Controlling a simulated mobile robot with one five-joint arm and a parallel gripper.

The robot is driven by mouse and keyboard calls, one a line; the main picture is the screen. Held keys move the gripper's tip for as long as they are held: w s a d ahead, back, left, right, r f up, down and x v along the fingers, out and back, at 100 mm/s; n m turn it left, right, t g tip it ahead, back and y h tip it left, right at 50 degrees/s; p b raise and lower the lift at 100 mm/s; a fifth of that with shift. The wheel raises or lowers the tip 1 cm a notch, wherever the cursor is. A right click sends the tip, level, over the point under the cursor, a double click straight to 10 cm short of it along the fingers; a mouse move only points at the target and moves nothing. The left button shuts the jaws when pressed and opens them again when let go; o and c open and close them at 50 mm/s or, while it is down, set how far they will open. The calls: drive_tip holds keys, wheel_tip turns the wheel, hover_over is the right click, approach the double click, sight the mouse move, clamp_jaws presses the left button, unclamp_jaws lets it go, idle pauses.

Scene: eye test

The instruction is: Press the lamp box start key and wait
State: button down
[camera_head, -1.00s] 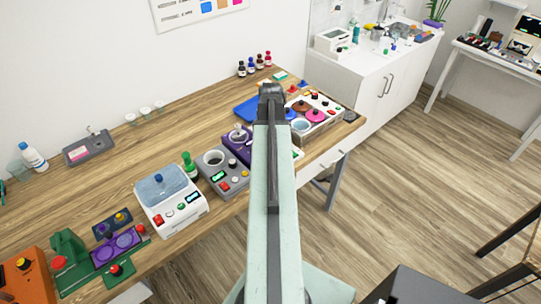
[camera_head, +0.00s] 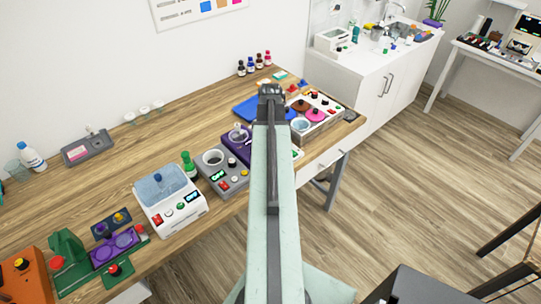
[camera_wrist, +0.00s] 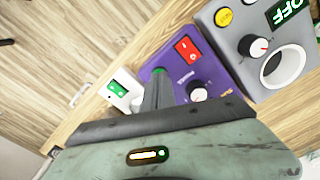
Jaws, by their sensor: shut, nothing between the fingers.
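My gripper (camera_wrist: 160,92) is shut and empty. In the wrist view its fingers reach over a purple box (camera_wrist: 218,72), and their tips are at a green key (camera_wrist: 158,71) on that box. I cannot tell whether they touch it. In the head view my gripper (camera_head: 271,91) and arm hide part of this purple box (camera_head: 238,148). No readable label shows which box is the lamp box.
A grey device (camera_wrist: 245,30) with a round opening and a display reading OFF stands beside the purple box. A small white box (camera_wrist: 124,90) is on its other side. A white lidded machine (camera_head: 170,205) and a white box with coloured discs (camera_head: 325,122) stand on the wooden bench (camera_head: 110,165).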

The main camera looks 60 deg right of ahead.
drive_tip(key=shift+f+b, duration=0.5)
drive_tip(key=shift+f, duration=0.05)
drive_tip(key=shift+r, duration=0.1)
wheel_tip(320, 180, up, 8)
drive_tip(key=p, duration=0.8)
idle(0.5)
